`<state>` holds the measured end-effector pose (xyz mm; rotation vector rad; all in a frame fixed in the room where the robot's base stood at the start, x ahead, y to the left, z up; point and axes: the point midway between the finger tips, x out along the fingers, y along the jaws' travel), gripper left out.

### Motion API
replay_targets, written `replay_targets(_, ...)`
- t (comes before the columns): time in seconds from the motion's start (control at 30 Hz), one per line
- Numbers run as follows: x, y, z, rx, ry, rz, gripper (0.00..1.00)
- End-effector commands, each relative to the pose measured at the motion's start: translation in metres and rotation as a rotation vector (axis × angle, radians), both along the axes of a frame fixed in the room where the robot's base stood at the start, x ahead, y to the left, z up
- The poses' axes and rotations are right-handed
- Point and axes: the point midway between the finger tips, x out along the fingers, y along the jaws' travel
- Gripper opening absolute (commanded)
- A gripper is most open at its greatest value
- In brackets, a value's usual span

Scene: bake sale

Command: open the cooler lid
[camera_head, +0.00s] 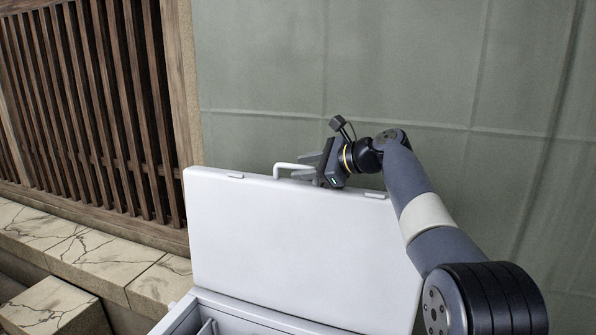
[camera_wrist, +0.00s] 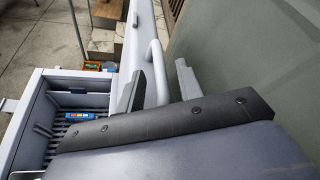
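The white cooler lid (camera_head: 285,250) stands upright, raised well off the cooler body (camera_head: 250,320), whose open top shows below it. A white bar handle (camera_head: 283,168) sticks out at the lid's upper edge. My gripper (camera_head: 308,166) is at that edge, beside the handle. In the wrist view, the lid (camera_wrist: 130,35) appears edge-on, and the handle (camera_wrist: 157,72) lies between my two spread fingers (camera_wrist: 160,74). Gaps seem to show on both sides of it; firm contact is not clear. The open cooler's rim (camera_wrist: 38,85) appears at left.
Inside the cooler are a slatted floor and a small blue and red item (camera_wrist: 85,116). A green-grey wall (camera_head: 400,70) stands close behind the lid. A wooden lattice (camera_head: 95,110) and stone ledge (camera_head: 90,245) are at left. Small colourful items (camera_wrist: 95,66) lie beyond the cooler.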

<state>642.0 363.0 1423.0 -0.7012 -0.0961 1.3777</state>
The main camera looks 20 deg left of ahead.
Motion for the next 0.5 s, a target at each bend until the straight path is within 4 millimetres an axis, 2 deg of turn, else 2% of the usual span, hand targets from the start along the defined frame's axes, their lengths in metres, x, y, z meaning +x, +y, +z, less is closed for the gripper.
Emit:
replay_targets(0.03,-0.002,-0.012,0.002,0.002,-0.003,-0.005,0.34)
replay_targets(0.2,-0.009,-0.044,0.014,0.000,-0.003,-0.005,0.34)
replay_targets(0.33,-0.014,-0.063,0.021,0.001,-0.002,-0.003,0.34)
replay_targets(0.5,-0.018,-0.075,0.026,0.000,-0.002,-0.002,0.34)
